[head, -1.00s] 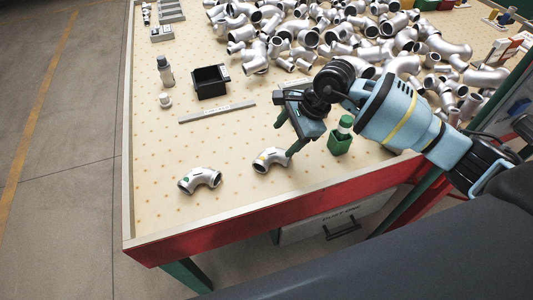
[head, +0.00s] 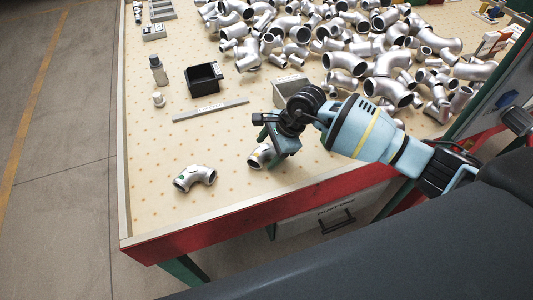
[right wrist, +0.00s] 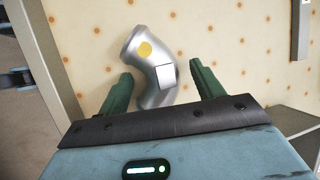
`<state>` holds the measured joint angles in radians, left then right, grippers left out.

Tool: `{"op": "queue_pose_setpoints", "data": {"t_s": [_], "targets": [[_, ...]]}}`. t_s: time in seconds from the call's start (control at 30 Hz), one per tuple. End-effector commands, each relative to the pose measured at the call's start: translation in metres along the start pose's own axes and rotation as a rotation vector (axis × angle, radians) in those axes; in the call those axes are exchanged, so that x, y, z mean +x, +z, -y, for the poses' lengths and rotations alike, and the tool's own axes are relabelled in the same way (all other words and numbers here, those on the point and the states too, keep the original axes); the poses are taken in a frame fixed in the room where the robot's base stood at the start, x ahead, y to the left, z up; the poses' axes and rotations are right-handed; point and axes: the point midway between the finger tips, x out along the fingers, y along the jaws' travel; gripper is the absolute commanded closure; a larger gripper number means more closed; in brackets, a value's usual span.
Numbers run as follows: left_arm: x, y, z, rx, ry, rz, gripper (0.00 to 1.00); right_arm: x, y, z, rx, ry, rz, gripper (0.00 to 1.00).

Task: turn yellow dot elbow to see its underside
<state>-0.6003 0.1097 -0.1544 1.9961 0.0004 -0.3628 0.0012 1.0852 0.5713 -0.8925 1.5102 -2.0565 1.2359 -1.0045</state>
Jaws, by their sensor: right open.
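The yellow dot elbow (head: 258,157) is a silver pipe elbow lying on the dotted table top near the front edge. In the right wrist view, the elbow (right wrist: 137,47) shows a yellow dot and a small white label on its upper face. My right gripper (head: 272,148) is open just above it and partly hides it in the head view. In the right wrist view, the green fingers of my right gripper (right wrist: 162,82) stand on either side of the elbow's lower part, with gaps visible. The elbow's underside is hidden. My left gripper is not in view.
A second elbow with a green dot (head: 195,177) lies to the left. A black bin (head: 203,80), a grey strip (head: 210,110) and small bottles (head: 158,70) stand farther back. Many silver fittings (head: 385,65) are heaped behind.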

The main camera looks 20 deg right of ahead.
Motion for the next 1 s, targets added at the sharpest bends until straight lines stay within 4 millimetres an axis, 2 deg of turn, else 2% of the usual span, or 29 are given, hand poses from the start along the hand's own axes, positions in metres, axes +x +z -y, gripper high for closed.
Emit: {"op": "queue_pose_setpoints", "data": {"t_s": [0.23,0.7,1.0], "targets": [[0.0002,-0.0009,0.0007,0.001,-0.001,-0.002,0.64,0.0009,-0.0001,0.0005,-0.001,-0.002,0.000,0.35],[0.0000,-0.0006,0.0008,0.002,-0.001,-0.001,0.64,0.0004,-0.0001,0.0008,0.000,-0.002,0.000,0.96],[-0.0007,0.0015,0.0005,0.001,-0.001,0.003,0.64,-0.0034,0.0019,0.0028,-0.002,-0.006,0.002,0.96]]}}
